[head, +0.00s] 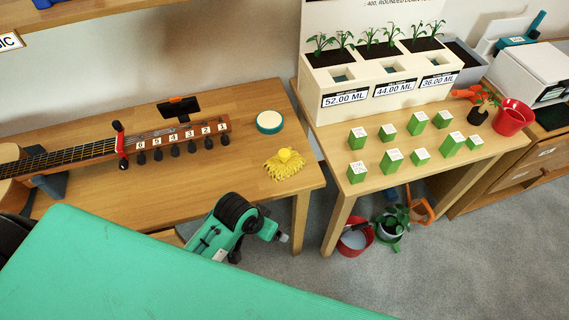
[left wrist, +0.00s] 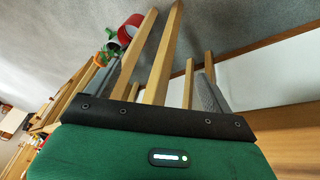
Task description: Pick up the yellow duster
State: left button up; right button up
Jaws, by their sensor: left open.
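The yellow duster (head: 285,164), a shaggy yellow pad with a knob on top, lies on the right end of the wooden guitar table (head: 70,135) in the head view. It does not show in the left wrist view. My left gripper (head: 273,232) is in front of this table, below and apart from the duster. In the left wrist view my left gripper (left wrist: 156,75) shows two grey fingers set wide apart, with nothing between them. My right gripper is in neither view.
A round teal-rimmed tin (head: 269,122) sits just behind the duster. A guitar (head: 130,145) lies to its left. The second table, with green blocks (head: 357,172) and a planter (head: 383,90), stands to the right. A red bucket (head: 356,238) is on the floor.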

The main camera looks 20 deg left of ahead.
pick_arm(q)
jog(key=w+d+r+m+h, duration=0.1)
jog(key=w+d+r, duration=0.15)
jog(key=r, duration=0.45)
jog(key=g+y, duration=0.3)
send_near(285, 152)
notch_tip(285, 152, down, 12)
jog(key=shift+w+d+f, duration=0.15)
jog(key=shift+f, duration=0.1)
jog(key=shift+c, duration=0.5)
jog(key=c, duration=1.1)
jog(key=shift+r, duration=0.1)
